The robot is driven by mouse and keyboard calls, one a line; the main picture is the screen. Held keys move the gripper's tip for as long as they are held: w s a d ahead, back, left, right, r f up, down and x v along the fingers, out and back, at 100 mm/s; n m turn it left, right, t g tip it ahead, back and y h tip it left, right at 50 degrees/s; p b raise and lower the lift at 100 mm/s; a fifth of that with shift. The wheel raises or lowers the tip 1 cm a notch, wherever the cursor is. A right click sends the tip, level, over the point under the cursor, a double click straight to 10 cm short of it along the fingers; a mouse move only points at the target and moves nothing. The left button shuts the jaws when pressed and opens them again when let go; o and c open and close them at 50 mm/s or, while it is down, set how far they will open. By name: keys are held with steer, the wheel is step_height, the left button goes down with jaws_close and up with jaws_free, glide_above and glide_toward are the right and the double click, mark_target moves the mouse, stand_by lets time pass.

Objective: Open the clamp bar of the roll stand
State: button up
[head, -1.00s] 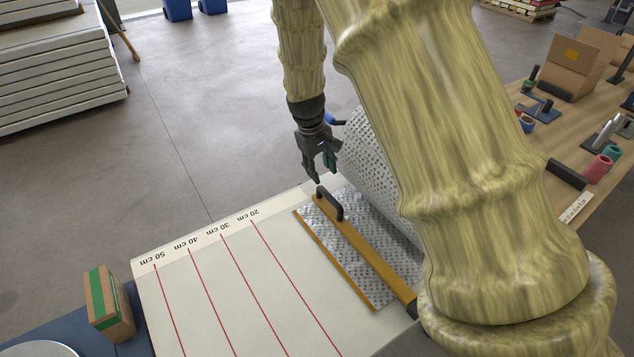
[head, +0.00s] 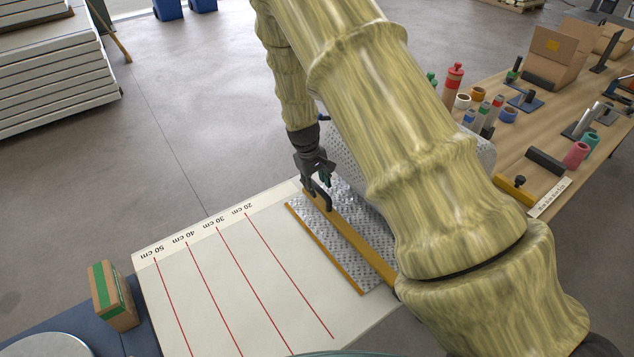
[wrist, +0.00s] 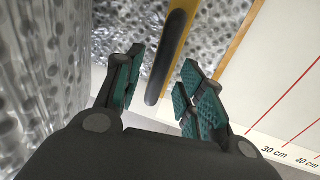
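The yellow clamp bar (head: 362,245) lies shut across the silvery patterned sheet (head: 325,243) of the roll stand. Its black curved handle (head: 325,201) stands near the bar's far end; the handle also shows in the wrist view (wrist: 172,55). The patterned roll (head: 345,152) is behind the bar, partly hidden by my arm. My gripper (head: 316,190) is down at the handle. In the wrist view, its teal-padded fingers (wrist: 160,78) are open, with the handle between them in the picture and gaps on both sides. I cannot tell whether they touch it.
The pale cutting table (head: 270,290) has red length lines and is clear. A brown box with green tape (head: 112,295) stands at the lower left. A wooden table (head: 545,130) with boxes, rolls and tools is at the right. Stacked white boards (head: 55,75) stand at the left.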

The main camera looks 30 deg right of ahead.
steer(key=shift+f, duration=0.2)
steer(key=shift+w+d+f, duration=0.1)
steer(key=shift+w+f, duration=0.35)
steer(key=shift+f, duration=0.15)
steer(key=shift+s+r, duration=0.25)
steer(key=shift+s, duration=0.05)
steer(key=shift+c, duration=0.7)
steer(key=shift+w+f, duration=0.1)
jaws_close()
